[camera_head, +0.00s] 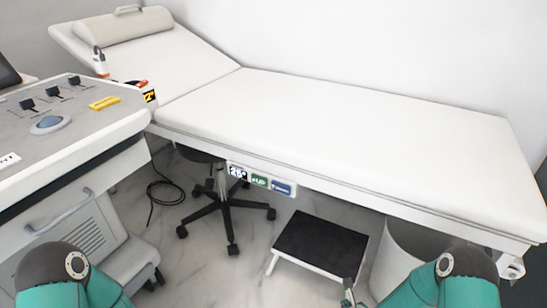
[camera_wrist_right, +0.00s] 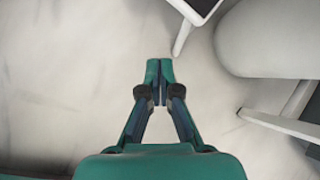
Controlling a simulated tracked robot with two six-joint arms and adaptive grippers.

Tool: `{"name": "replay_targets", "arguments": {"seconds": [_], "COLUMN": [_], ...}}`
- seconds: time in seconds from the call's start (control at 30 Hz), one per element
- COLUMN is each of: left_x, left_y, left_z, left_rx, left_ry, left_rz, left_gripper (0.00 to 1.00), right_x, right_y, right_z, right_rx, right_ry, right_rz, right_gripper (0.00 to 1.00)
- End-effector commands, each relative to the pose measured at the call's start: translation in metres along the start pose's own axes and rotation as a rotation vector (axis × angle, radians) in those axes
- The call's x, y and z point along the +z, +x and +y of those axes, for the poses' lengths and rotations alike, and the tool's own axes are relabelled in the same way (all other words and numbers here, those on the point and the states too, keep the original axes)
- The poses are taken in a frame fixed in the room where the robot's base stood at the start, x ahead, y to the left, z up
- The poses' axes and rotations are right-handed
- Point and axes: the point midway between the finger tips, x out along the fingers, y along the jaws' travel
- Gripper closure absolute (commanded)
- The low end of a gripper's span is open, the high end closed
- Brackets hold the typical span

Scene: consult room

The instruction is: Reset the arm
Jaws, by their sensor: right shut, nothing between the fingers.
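My right arm shows at the lower right of the head view, and its gripper (camera_head: 348,290) is partly visible just in front of the black step stool. In the right wrist view the right gripper (camera_wrist_right: 159,72) points down over the pale floor with its two fingers together and nothing between them. My left arm shows at the bottom left of the head view, with its upper links only. The left gripper is out of the frame.
A white examination bed (camera_head: 350,130) spans the back. A control console (camera_head: 60,120) stands at the left. Under the bed are a wheeled stool base (camera_head: 228,205), a black-topped step stool (camera_head: 322,245) and a white bin (camera_head: 400,255). Marble floor (camera_head: 205,270) is clear in the middle front.

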Motion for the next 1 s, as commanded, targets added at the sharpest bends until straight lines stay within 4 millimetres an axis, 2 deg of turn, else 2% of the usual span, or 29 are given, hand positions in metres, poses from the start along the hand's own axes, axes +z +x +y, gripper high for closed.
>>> {"name": "replay_targets", "arguments": {"seconds": [0.03,0.2,0.4,0.6,0.7,0.97,1.0], "left_x": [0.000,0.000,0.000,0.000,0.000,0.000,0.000], "left_y": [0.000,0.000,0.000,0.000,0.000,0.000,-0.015], "left_z": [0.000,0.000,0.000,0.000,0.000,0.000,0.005], "left_rx": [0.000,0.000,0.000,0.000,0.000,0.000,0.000], "left_ry": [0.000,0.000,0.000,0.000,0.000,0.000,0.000], "left_rz": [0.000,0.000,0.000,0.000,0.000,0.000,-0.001], "left_gripper": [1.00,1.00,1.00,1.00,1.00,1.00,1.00], "right_x": [-0.001,-0.022,-0.060,-0.099,-0.110,-0.118,-0.107], "right_y": [-0.012,-0.054,-0.104,-0.143,-0.154,-0.163,-0.175], "right_z": [0.018,0.069,0.111,0.134,0.141,0.147,0.145], "right_rx": [0.053,0.251,0.497,0.720,0.789,0.853,0.850], "right_ry": [-0.142,-0.697,-1.335,-1.855,-2.043,-2.432,-2.449], "right_rz": [0.018,0.046,-0.017,-0.176,-0.269,-0.500,-0.509], "right_gripper": [1.00,1.00,1.00,1.00,1.00,1.00,1.00]}}
